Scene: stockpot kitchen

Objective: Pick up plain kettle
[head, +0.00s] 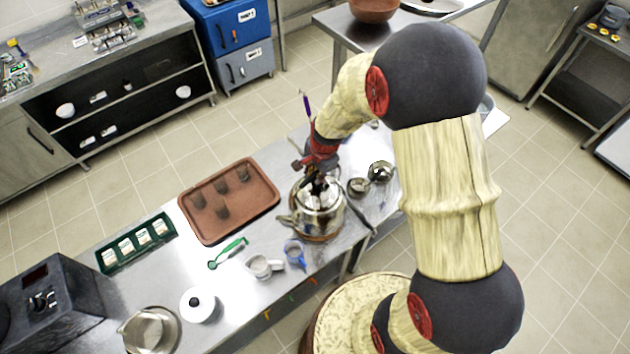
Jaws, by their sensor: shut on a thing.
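The plain kettle (318,218) is a shiny silver metal pot with a short spout on its left side. It is at the right part of the steel counter (232,285), to the right of the brown tray. My gripper (318,186) is directly above the kettle, pointing down, with its dark fingers at the kettle's top. It is shut on the kettle, at the handle or lid knob; the fingers hide which. I cannot tell whether the kettle's base touches the counter.
A brown tray (262,205) with several dark cups lies left of the kettle. A blue mug (294,253), a white mug (262,267) and a green utensil (228,253) are in front. Small metal pots (380,172) stand close on the right. A white lidded pot (199,305) stands farther left.

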